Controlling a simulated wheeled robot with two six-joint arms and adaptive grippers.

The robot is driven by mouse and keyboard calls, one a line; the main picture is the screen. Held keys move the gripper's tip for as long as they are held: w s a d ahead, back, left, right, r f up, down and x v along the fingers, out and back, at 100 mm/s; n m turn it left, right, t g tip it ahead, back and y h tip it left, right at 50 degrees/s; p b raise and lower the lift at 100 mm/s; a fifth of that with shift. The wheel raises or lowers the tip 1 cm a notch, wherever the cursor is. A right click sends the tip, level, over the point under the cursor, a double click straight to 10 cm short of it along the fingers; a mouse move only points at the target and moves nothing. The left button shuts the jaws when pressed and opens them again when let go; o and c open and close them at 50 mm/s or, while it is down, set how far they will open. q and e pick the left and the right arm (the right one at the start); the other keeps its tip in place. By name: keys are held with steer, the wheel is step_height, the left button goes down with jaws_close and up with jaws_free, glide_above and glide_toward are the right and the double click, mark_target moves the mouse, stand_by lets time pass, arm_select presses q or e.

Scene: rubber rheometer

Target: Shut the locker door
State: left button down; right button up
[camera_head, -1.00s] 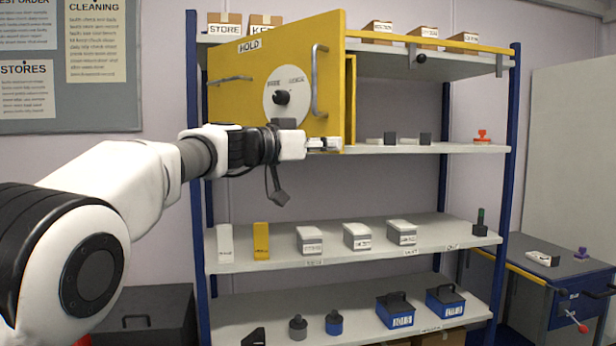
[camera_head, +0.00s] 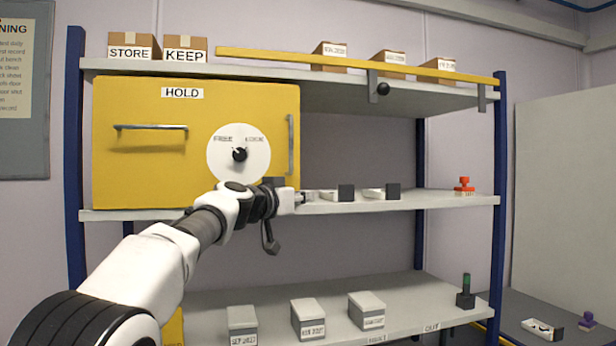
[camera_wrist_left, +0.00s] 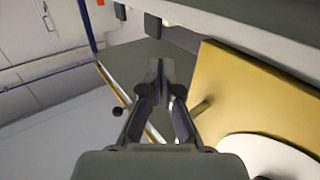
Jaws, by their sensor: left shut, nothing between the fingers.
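The yellow locker door (camera_head: 190,178), labelled HOLD, faces me nearly square on at the left of the upper shelf. No gap shows along its edges; the locker body is hidden behind it. It has a white disc with a black knob (camera_head: 239,154), a horizontal handle (camera_head: 150,127) and a vertical handle (camera_head: 290,145) near its right edge. My left gripper (camera_head: 308,197) is shut and empty at the door's lower right corner. In the left wrist view its fingers (camera_wrist_left: 160,75) lie beside the yellow door (camera_wrist_left: 250,95); I cannot tell whether they touch it.
Small grey-and-black items (camera_head: 345,192) and a red stamp (camera_head: 464,186) stand on the same shelf (camera_head: 420,203), right of my gripper. A yellow bar (camera_head: 300,60) crosses the top shelf's front. Grey boxes (camera_head: 308,318) stand on the shelf below.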

arm_select(q)
steer(key=shift+n+t+y, duration=0.5)
steer(key=shift+n+y, duration=0.1)
steer(key=shift+y, duration=0.2)
steer(key=w+p, duration=0.2)
steer(key=w, duration=0.1)
steer(key=w+p, duration=0.1)
steer(key=shift+w+a, duration=0.25)
steer(key=shift+a, duration=0.15)
arm_select(e)
steer(key=r, duration=0.4)
steer(key=shift+w+d+r, duration=0.1)
steer(key=shift+w+r, duration=0.15)
steer(key=shift+r, duration=0.1)
